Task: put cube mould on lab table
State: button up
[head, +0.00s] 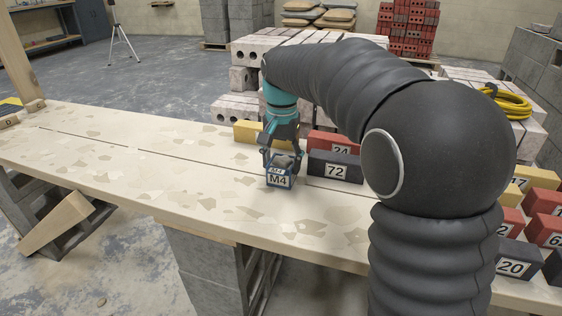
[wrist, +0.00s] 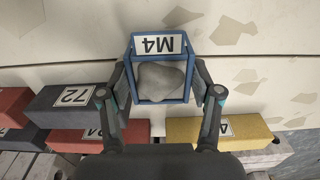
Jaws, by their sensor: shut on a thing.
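The cube mould (head: 279,181) is a small blue open frame with a white M4 label and grey material inside. My gripper (head: 281,162) is shut on it, at the plank table (head: 190,170) near the numbered blocks. In the wrist view the mould (wrist: 160,97) sits between the two fingers of my gripper (wrist: 160,95), its label upside down. I cannot tell whether its base touches the plank top. No table that is clearly a lab table stands out; a dark bench (head: 62,52) is at the far back left.
More numbered blocks, such as 20 (head: 517,261), lie at right. The plank's left part is clear. A tripod (head: 122,42) stands behind.

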aim_at(282, 158)
jog(key=shift+f, duration=0.1)
jog(key=o, duration=1.5)
notch_tip(282, 158, up, 12)
jog(key=shift+r+p, duration=0.1)
jog(key=shift+p, duration=0.9)
